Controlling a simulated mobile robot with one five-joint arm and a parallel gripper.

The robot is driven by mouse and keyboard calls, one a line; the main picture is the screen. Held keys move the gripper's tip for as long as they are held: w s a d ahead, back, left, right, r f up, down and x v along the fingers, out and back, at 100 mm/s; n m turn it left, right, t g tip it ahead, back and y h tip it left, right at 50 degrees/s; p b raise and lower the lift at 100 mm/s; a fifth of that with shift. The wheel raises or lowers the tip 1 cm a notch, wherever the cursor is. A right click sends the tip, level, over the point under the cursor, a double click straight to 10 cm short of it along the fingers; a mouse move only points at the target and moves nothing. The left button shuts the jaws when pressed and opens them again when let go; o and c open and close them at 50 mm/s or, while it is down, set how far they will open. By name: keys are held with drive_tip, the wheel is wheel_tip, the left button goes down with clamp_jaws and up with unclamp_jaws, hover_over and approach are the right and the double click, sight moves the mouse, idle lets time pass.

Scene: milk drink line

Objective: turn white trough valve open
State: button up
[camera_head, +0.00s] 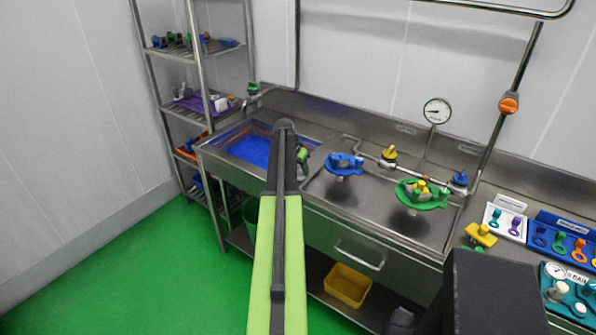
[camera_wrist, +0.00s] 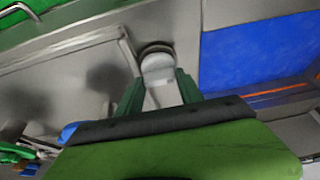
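The white valve (camera_wrist: 157,68) shows in the wrist view, upper middle, as a pale rounded handle with a dark, round base behind it. My gripper (camera_wrist: 160,78) has its two green fingers on either side of the handle. They appear to press against its sides, with no clear gap. In the head view my gripper (camera_head: 302,158) is at the right edge of the sink trough (camera_head: 222,133), beside the steel counter. The white valve is hidden there behind my arm and gripper.
A blue valve wheel (camera_head: 343,164), a green valve wheel (camera_head: 422,194) and a yellow knob (camera_head: 390,153) sit to the right on the counter. A gauge (camera_head: 437,111) stands at the back. A steel shelf (camera_head: 192,52) is at left; green floor (camera_head: 110,270) is clear.

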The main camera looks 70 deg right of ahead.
drive_tip(key=shift+w, duration=0.1)
drive_tip(key=c, duration=0.5)
drive_tip(key=shift+a, duration=0.4)
drive_tip(key=shift+c, duration=0.3)
drive_tip(key=shift+d, duration=0.25)
drive_tip(key=shift+d+r+n, duration=0.1)
drive_tip(key=shift+d+n, duration=0.1)
drive_tip(key=shift+n, duration=0.3)
drive_tip(key=n+t, duration=0.2)
drive_tip(key=n, duration=0.1)
drive_tip(key=shift+n, duration=0.4)
drive_tip(key=n+t, duration=0.1)
drive_tip(key=n, duration=0.2)
drive_tip(key=shift+d+n, duration=0.1)
drive_tip(key=shift+n, duration=0.2)
drive_tip(key=n, duration=0.1)
drive_tip(key=n+t+y, duration=0.1)
drive_tip(key=n, duration=0.1)
drive_tip(key=n+t, duration=0.1)
drive_tip(key=n, duration=0.1)
drive_tip(key=shift+s+d, duration=0.1)
drive_tip(key=shift+s, duration=0.15)
drive_tip(key=shift+n+t+y, duration=0.3)
drive_tip(key=shift+n+y, duration=0.7)
drive_tip(key=shift+n, duration=1.2)
